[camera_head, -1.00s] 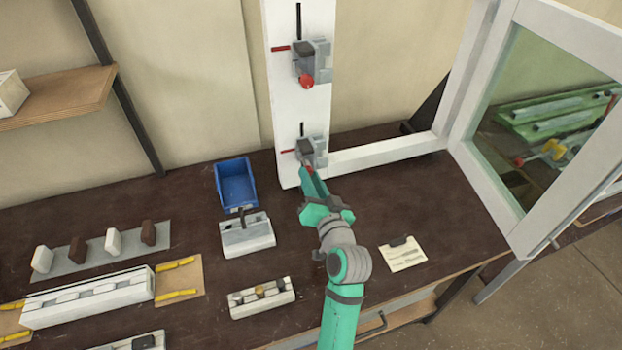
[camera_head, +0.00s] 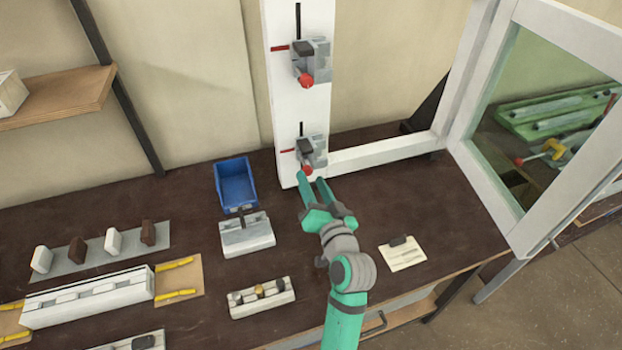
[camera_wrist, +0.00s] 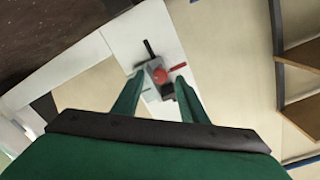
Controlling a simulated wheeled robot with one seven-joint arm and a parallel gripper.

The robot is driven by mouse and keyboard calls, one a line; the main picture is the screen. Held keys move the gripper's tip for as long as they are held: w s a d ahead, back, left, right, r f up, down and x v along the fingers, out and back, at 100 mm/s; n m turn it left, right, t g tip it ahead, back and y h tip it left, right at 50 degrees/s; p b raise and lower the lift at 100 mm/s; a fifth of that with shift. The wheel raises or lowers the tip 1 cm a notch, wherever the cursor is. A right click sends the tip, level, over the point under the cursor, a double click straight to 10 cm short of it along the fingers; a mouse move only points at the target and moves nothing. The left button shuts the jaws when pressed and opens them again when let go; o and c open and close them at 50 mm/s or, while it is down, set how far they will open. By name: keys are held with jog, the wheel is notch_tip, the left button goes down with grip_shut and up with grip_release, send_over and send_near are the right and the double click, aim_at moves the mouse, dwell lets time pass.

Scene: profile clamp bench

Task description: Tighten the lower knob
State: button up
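The lower knob (camera_head: 307,170) is a small red ball on the grey lower clamp (camera_head: 312,152), low on the white upright profile (camera_head: 290,110). In the wrist view the red knob (camera_wrist: 158,76) lies between my two green fingers, beyond their tips. My gripper (camera_head: 312,181) is open and empty, just below and in front of the knob. The fingers appear apart from the knob. The upper clamp (camera_head: 312,62) with its own red knob (camera_head: 306,81) sits higher on the same profile.
A blue bin (camera_head: 236,184) and a grey-white block (camera_head: 247,235) stand left of the arm. A white horizontal bar (camera_head: 385,155) runs right from the profile to a framed panel (camera_head: 540,110). A paper card (camera_head: 403,256) lies on the dark bench at right.

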jog(key=v, duration=0.9)
jog(key=shift+w+d, duration=0.1)
